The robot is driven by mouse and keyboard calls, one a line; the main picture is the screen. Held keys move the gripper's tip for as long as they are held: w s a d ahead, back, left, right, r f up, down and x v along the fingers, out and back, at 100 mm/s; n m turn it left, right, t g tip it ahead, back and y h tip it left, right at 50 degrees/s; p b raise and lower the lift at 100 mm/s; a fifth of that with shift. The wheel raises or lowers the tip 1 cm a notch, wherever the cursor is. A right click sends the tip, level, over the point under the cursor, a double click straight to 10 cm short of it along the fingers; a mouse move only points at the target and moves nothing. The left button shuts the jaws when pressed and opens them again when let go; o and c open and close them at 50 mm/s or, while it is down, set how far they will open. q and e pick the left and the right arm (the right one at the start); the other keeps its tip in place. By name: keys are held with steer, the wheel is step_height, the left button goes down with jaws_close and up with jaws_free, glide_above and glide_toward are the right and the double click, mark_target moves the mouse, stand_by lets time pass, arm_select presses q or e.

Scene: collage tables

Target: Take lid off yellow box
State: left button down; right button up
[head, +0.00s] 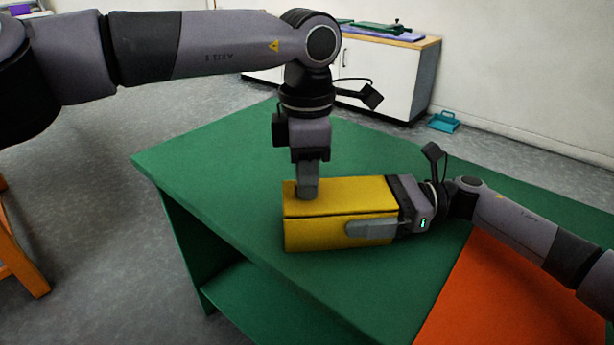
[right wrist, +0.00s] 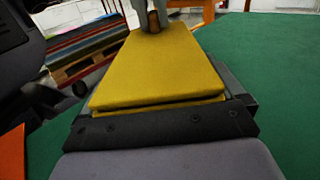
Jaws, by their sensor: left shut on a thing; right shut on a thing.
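The yellow box (head: 320,232) stands on the green table. Its yellow lid (head: 352,192) sits on top, with a dark seam between lid and box. In the right wrist view the lid (right wrist: 160,70) fills the middle, with a thin strip of the box below its near edge. My left gripper (head: 307,190) points down at the lid's left end and is shut on the lid. My right gripper (head: 368,230) comes from the right and is shut on the box body below the seam. Its far finger is hidden behind the box.
The green table (head: 215,160) is clear around the box. An orange mat or panel (head: 500,300) lies at the front right. A white cabinet (head: 385,75) stands at the back wall, with a teal dustpan-like item (head: 443,121) on the floor beside it.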

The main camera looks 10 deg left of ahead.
arm_select(q)
steer(key=shift+r, duration=0.15)
stand_by(0.4)
steer(key=shift+r, duration=0.95)
steer(key=shift+r, duration=0.1)
steer(key=shift+r, duration=1.95)
arm_select(e)
steer(key=o, duration=1.1)
